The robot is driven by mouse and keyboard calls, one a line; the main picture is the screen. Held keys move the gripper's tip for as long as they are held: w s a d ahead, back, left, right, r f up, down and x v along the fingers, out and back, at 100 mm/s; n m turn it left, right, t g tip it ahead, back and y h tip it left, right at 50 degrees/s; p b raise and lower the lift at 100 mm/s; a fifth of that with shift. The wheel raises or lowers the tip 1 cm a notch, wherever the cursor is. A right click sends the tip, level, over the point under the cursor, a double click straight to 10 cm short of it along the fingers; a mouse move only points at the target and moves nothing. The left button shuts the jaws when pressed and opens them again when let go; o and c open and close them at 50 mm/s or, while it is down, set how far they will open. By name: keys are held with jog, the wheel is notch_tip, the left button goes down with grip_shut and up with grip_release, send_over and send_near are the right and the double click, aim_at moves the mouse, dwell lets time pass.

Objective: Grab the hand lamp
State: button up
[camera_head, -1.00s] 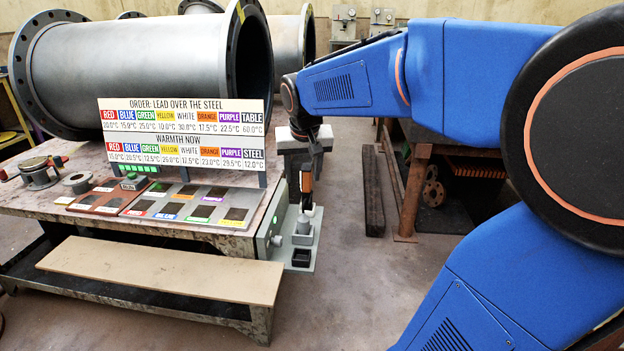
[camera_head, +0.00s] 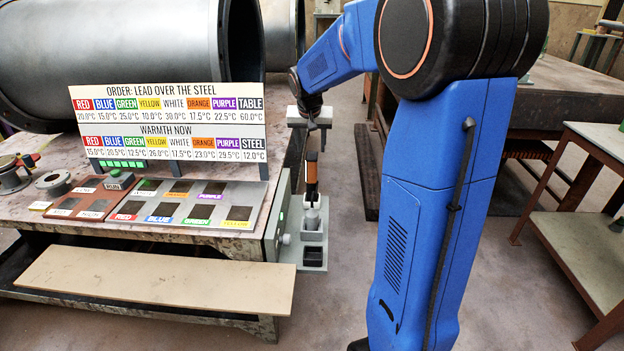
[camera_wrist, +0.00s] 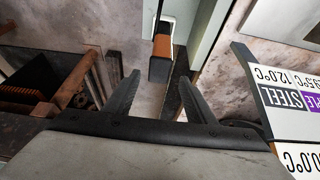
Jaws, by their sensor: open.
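The hand lamp (camera_head: 312,171) is a slim upright thing with an orange and black upper part. It stands in a grey holder (camera_head: 313,236) fixed at the right end of the steel table. My gripper (camera_head: 311,131) is above it, fingers pointing down, apart from it. In the wrist view my gripper (camera_wrist: 160,78) has its two dark fingers spread, with nothing held between them. The lamp's orange side and black end (camera_wrist: 161,50) show beyond the fingertips, roughly in line with the gap. The lamp's lower part is hidden in the holder.
A sign board (camera_head: 167,123) with coloured labels stands on the table (camera_head: 226,240), close to my gripper's left. A large flanged pipe (camera_head: 110,60) is behind. A bench (camera_head: 560,95) stands right; floor between is mostly clear.

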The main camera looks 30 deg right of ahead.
aim_at(312, 181)
jog(key=x, duration=1)
jog(key=shift+s+f, duration=0.1)
jog(key=shift+f, duration=0.3)
grip_shut()
